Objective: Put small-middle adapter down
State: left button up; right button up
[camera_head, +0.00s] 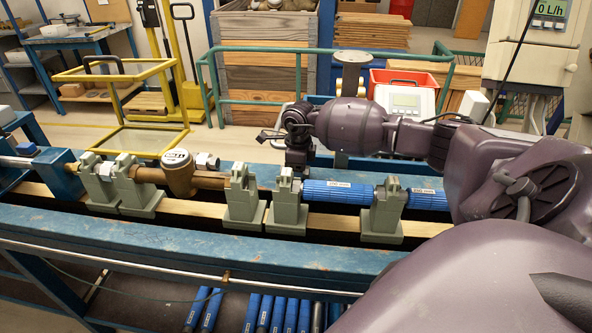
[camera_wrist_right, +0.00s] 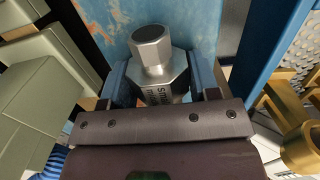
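The small-middle adapter (camera_wrist_right: 157,68) is a silver hex fitting with a narrower hex end and dark lettering on its side. In the right wrist view it sits between the two blue fingers of my right gripper (camera_wrist_right: 163,88), which appear shut on it. A blue painted surface is behind it; I cannot tell whether they touch. In the head view my right gripper (camera_head: 297,160) points down over the rear blue rail of the bench, behind the grey clamps. The adapter cannot be made out there. My left gripper is out of view.
A bronze water meter (camera_head: 178,172) sits in line between grey clamps (camera_head: 244,198). A silver hex fitting (camera_head: 207,161) is on the rear rail to the left. Blue pipes (camera_head: 338,191) lie in the clamps at right. A white device (camera_head: 405,102) stands behind my right arm.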

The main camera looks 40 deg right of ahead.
jog(key=o, duration=0.4)
jog(key=shift+c, duration=0.2)
jog(key=shift+r, duration=0.15)
notch_tip(320, 180, up, 12)
jog(key=p, duration=0.6)
jog(key=shift+s+d, duration=0.15)
jog(key=shift+s, duration=0.1)
